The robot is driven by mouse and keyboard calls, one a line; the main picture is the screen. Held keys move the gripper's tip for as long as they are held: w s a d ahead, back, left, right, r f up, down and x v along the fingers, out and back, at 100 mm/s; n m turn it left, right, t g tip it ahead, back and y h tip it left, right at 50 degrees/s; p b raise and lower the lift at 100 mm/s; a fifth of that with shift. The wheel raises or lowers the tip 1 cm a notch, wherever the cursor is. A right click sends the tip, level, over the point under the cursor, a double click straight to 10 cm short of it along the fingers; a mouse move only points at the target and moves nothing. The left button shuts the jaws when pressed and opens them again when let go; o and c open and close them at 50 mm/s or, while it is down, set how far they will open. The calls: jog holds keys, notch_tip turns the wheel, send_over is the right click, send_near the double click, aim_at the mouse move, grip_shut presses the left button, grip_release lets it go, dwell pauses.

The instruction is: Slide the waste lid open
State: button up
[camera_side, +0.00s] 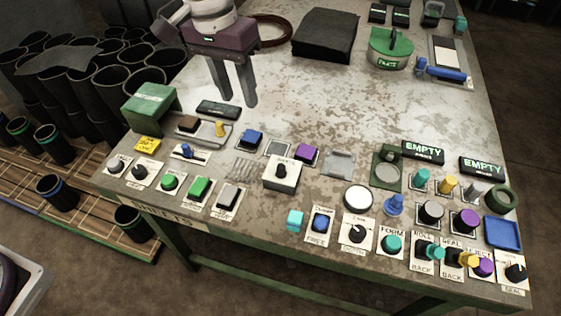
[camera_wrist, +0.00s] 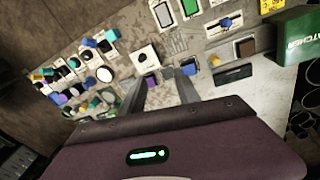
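No lid in view carries a label I can read clearly as waste. A grey plate with a yellow knob (camera_side: 219,128) sits beside a brown square (camera_side: 187,124) at the left of the table; both also show in the wrist view, the knob (camera_wrist: 215,61) and the square (camera_wrist: 246,46). A round green lidded container (camera_side: 390,48) with a small, unclear label stands at the back right. My gripper (camera_side: 238,98) is open and empty above the table, behind the yellow knob. Its two fingers also show apart in the wrist view (camera_wrist: 165,78).
A green box (camera_side: 151,104) and a black display (camera_side: 218,109) stand near the plate. Several buttons and knobs line the front edge. Two displays reading EMPTY (camera_side: 422,152) stand at the right. A black stack (camera_side: 325,35) lies at the back. The table's middle is mostly clear.

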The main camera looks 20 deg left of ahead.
jog(key=m+y, duration=0.1)
jog(key=m, duration=0.1)
send_over(281, 166)
jog(key=shift+g, duration=0.3)
notch_tip(281, 166, down, 11)
jog(key=shift+w+a+r, duration=0.1)
notch_tip(281, 166, down, 7)
jog(key=shift+f, duration=0.2)
jog(key=shift+c, duration=0.5)
grip_shut()
